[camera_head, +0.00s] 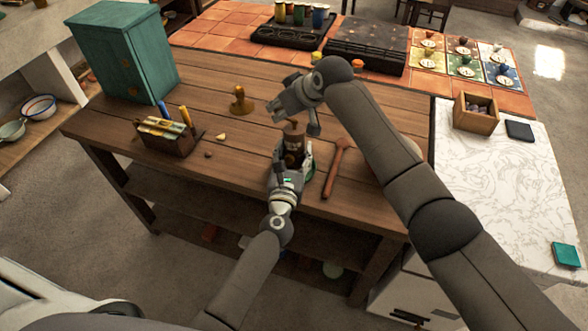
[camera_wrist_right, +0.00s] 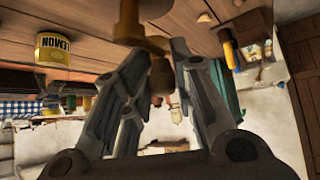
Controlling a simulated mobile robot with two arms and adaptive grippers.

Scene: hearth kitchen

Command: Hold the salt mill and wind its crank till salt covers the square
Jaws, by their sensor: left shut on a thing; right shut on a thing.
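The salt mill (camera_head: 293,143) is a dark brown upright body near the front middle of the wooden table. My left gripper (camera_head: 291,163) comes from below and is shut around its body. My right gripper (camera_head: 294,116) reaches down from above and is shut on the crank's small brown knob (camera_wrist_right: 161,76), seen between its fingers in the right wrist view. A brass-coloured part (camera_wrist_right: 138,38) shows beside the knob there. The crank is largely hidden in the head view. I cannot make out the square or any salt near the mill.
A wooden mallet (camera_head: 338,166) lies just right of the mill. A brass piece (camera_head: 240,101) stands behind left, with a card box (camera_head: 166,140) and green cabinet (camera_head: 124,55) further left. A box of stones (camera_head: 476,113) and a dark square (camera_head: 520,131) are on the marble counter.

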